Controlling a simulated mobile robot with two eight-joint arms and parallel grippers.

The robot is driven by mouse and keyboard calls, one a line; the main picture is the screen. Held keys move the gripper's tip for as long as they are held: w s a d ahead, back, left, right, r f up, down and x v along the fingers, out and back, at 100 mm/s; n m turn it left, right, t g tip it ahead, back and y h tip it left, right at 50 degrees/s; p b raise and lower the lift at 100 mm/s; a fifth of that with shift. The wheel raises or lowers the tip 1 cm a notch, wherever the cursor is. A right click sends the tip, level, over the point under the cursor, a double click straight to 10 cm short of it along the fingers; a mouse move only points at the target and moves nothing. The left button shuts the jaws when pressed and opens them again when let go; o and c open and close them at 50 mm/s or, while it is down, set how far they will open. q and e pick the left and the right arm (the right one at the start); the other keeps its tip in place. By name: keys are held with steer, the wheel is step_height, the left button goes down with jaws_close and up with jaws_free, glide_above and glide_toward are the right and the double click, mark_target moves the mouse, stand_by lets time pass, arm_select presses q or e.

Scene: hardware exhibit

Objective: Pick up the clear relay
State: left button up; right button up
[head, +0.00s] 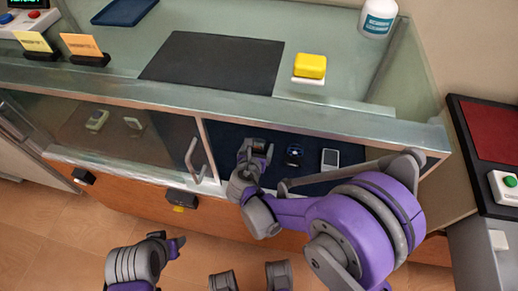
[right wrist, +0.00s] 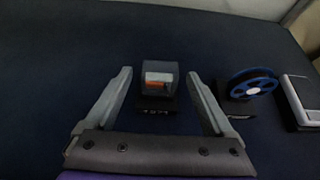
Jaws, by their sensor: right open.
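The clear relay (right wrist: 158,82) is a small see-through box with an orange and white inside, upright on a black labelled base in the right wrist view. My right gripper (right wrist: 159,74) is open, with one finger on each side of the relay in the picture and a visible gap to each. In the head view my right gripper (head: 256,149) reaches into the open right part of the display case and mostly hides the relay. My left gripper (head: 170,241) is low in front of the case, away from the relay; its jaw opening is unclear.
A blue-rimmed reel (right wrist: 253,84) and a white-grey device (right wrist: 302,95) stand right of the relay on the dark case floor. The glass door (head: 130,135) covers the left part. The case's metal front rail (head: 330,118) runs above the opening.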

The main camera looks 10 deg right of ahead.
steer(key=shift+x, duration=0.9)
steer(key=shift+r, duration=0.1)
jaws_close()
